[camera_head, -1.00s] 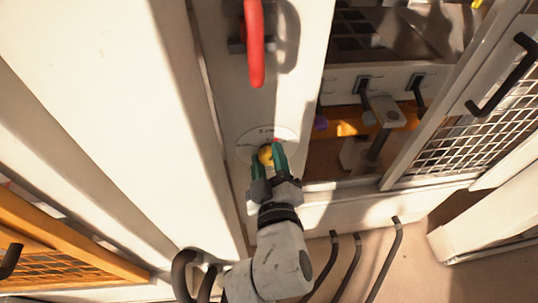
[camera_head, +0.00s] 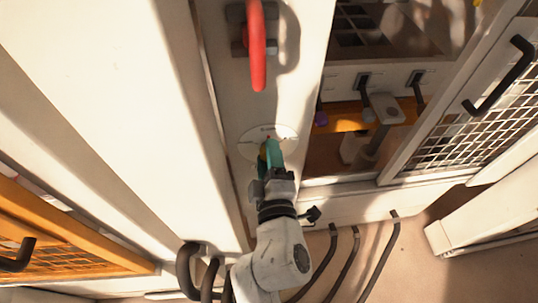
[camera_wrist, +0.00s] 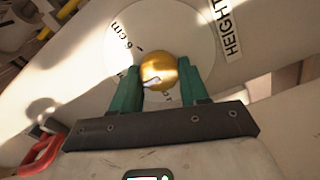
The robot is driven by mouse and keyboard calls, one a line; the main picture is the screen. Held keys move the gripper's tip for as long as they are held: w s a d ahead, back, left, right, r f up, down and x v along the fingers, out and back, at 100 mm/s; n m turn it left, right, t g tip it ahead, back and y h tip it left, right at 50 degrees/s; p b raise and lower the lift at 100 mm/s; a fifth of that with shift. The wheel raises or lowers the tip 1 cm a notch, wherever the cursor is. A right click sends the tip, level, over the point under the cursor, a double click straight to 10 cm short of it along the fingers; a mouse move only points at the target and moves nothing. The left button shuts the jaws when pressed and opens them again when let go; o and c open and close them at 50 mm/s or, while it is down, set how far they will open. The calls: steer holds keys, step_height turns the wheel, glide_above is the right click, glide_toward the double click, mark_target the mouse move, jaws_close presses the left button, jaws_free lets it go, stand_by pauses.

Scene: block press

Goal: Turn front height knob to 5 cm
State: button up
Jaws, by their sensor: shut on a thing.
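The height knob is a round yellow-gold knob (camera_wrist: 158,70) on a white dial disc (camera_wrist: 112,62). In the wrist view the dial bears "6 cm" at its upper left, and a "HEIGHT" label (camera_wrist: 229,28) stands at the right. My gripper (camera_wrist: 160,86) has its two green fingers shut on the knob, one on each side. A small pale mark shows on the knob's face. In the head view my gripper (camera_head: 270,153) covers most of the knob, and the white dial (camera_head: 283,134) shows around the fingers. The dial's other markings are too small or hidden to read.
A red lever handle (camera_head: 257,55) juts out above the dial on the white column. To the right are a metal bracket (camera_head: 384,108), an orange bar (camera_head: 348,122) and a mesh door with a black handle (camera_head: 498,75). Several dark curved rods stand low at the front.

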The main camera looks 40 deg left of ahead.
stand_by(0.3)
steer(key=o, duration=1)
steer(key=p+v, duration=0.1)
steer(key=v, duration=0.9)
steer(key=shift+s+d+p, duration=0.25)
steer(key=shift+d+p, duration=0.05)
steer(key=shift+p, duration=0.1)
steer(key=w+d+f+m+g+h, duration=0.15)
steer(key=d+f+m+h, duration=0.3)
steer(key=d, duration=0.45)
steer(key=w+d+f+m+h, duration=0.3)
steer(key=d+m+h, duration=0.15)
steer(key=d, duration=0.55)
steer(key=w+d+f+m+g+h, duration=0.1)
steer(key=w+d+f+m+h, duration=0.25)
steer(key=d, duration=0.55)
steer(key=s+d+f+m+g, duration=0.1)
steer(key=s+d+m+g, duration=0.1)
steer(key=s+d+m, duration=0.2)
steer(key=s+d+f+m+g+h, duration=0.1)
steer(key=s+d+f+m+g, duration=0.1)
steer(key=s+d, duration=0.4)
steer(key=s+d+f+m+g, duration=0.2)
steer(key=s+d+m+g, duration=0.2)
steer(key=s, duration=0.4)
steer(key=shift+s+d+m, duration=0.25)
steer(key=shift+d+m, duration=0.45)
steer(key=shift+m, duration=0.25)
